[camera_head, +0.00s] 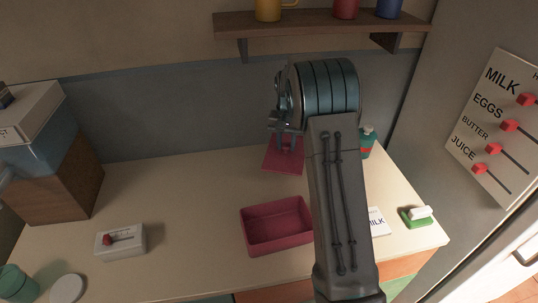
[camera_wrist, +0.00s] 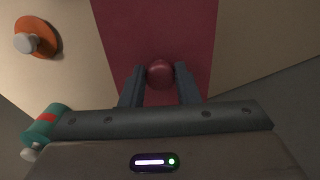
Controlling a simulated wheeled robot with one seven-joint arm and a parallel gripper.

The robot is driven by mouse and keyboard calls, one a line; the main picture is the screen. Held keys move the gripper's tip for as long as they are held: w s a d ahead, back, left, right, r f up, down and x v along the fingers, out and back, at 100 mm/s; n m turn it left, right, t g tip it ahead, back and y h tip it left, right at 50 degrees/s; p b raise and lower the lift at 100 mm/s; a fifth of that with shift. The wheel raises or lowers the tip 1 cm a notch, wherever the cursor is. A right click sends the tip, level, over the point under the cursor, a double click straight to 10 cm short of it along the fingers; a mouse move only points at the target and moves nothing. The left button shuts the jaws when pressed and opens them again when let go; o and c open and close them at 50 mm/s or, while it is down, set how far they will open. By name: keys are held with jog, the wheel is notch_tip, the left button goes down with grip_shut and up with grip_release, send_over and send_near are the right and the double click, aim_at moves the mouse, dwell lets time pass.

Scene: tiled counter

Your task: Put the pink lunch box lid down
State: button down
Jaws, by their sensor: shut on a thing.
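The pink lunch box lid (camera_head: 283,160) is toward the back of the counter, below my gripper (camera_head: 287,138). In the wrist view the lid (camera_wrist: 155,35) is a flat dark-pink panel with a round knob (camera_wrist: 160,74). The knob sits between the two fingers of my gripper (camera_wrist: 160,85), which is shut on it. I cannot tell whether the lid touches the counter or hangs just above it. The open pink lunch box (camera_head: 277,243) stands nearer the front, apart from the lid, and looks empty. My arm hides part of the counter to its right.
A teal bottle (camera_head: 366,143) stands right of my arm. A shelf (camera_head: 310,24) hangs above. Counter between block and lid is clear.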

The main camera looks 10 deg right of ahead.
aim_at(269, 147)
jog(key=w+a+f, duration=0.2)
jog(key=w+a+f+p, duration=0.1)
jog(key=w+a+f, duration=0.1)
jog(key=shift+w+a, duration=0.35)
jog(key=shift+f+p, duration=0.8)
jog(key=shift+f, duration=1.2)
jog(key=shift+f, duration=0.2)
jog(key=c, duration=1.1)
grip_release()
jog(key=shift+r, duration=0.1)
notch_tip(269, 147, up, 12)
jog(key=shift+r+b, duration=0.1)
jog(key=shift+b, duration=0.8)
